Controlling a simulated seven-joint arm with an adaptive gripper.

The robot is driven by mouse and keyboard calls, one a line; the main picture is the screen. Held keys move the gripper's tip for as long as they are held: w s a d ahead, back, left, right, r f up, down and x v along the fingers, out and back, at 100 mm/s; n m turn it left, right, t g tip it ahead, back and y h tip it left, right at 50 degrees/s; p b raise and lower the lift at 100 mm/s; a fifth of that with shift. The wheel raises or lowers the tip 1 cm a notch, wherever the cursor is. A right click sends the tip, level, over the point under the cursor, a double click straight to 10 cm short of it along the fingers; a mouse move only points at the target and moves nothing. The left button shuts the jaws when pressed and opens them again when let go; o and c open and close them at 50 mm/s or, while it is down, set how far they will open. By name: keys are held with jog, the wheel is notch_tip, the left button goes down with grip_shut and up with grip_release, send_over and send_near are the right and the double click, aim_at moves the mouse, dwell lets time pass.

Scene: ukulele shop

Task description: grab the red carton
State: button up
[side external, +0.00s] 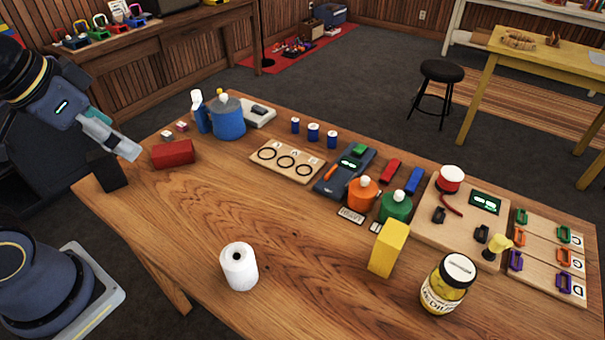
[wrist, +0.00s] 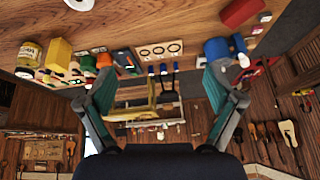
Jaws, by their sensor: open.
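The red carton (side external: 173,153) lies on the wooden table near its left end in the side external view. It also shows at the top right of the wrist view (wrist: 240,12), past the right finger and not between the fingers. My gripper (side external: 118,162) is at the table's left edge in the side view, a little left of the carton and apart from it. In the wrist view my gripper (wrist: 160,78) has its two fingers spread wide, with nothing held between them.
A blue canister (side external: 228,120), a spray bottle (side external: 199,112) and two small cubes stand behind the carton. A white paper roll (side external: 239,267) stands toward the front. Bottles, a yellow box (side external: 388,248) and a jar (side external: 446,284) are farther right. The table between carton and roll is clear.

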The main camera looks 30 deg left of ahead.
jog(key=w+r+m, duration=0.3)
jog(key=r, duration=0.2)
jog(key=m+g, duration=0.3)
jog(key=g, duration=0.3)
send_over(172, 148)
jog(key=f, duration=2.5)
jog(key=shift+w+d+f, duration=0.15)
jog(key=shift+d+f, duration=0.05)
jog(key=f, duration=0.6)
jog(key=shift+s+a+f, duration=0.2)
jog(key=shift+c, duration=0.2)
